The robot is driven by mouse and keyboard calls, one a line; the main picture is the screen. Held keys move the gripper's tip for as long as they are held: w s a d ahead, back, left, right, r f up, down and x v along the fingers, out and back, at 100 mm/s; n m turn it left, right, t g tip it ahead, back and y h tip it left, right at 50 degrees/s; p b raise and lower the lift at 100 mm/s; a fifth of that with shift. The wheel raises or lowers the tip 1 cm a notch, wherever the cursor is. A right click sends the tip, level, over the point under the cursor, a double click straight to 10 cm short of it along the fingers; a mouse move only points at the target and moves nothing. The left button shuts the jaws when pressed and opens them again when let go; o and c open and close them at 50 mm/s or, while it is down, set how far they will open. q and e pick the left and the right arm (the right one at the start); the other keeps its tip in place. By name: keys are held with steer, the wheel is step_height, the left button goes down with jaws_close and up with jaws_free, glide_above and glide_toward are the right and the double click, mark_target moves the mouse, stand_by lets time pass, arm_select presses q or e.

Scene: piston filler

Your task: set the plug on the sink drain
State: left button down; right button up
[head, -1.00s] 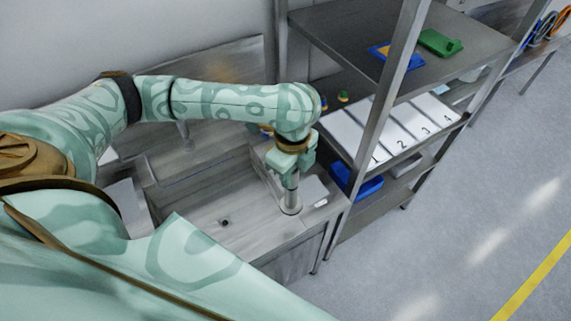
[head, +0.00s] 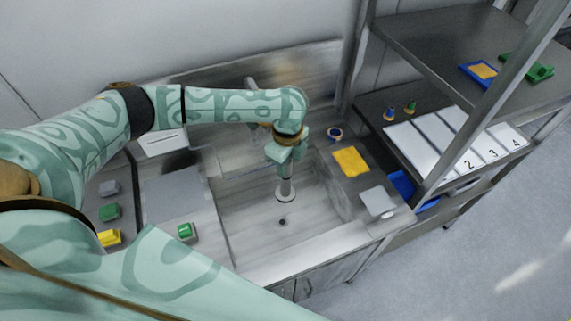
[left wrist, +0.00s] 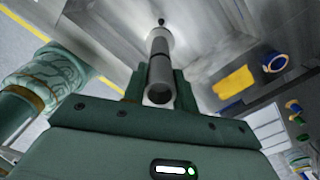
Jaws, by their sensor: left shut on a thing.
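The plug (head: 286,190) is a grey upright stem with a wide round disc at its bottom. My left gripper (head: 284,160) is shut on its upper stem and holds it over the sink basin (head: 246,228). The dark round drain (head: 282,221) shows just below the disc in the head view, uncovered. In the left wrist view the plug (left wrist: 160,62) points away between the fingers, and the drain (left wrist: 161,21) shows just past the disc. I cannot tell how high the disc is above the basin floor. My right gripper is not in view.
The faucet (head: 252,92) stands behind the basin. On the right ledge are a yellow cloth (head: 351,161), a blue ring-shaped item (head: 335,133) and a light plate (head: 378,201). A green block (head: 186,231) sits on the left counter. A metal shelf (head: 445,45) stands at the right.

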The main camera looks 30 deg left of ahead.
arm_select(q)
steer(key=shift+a+f, duration=0.2)
steer(key=shift+a, duration=0.55)
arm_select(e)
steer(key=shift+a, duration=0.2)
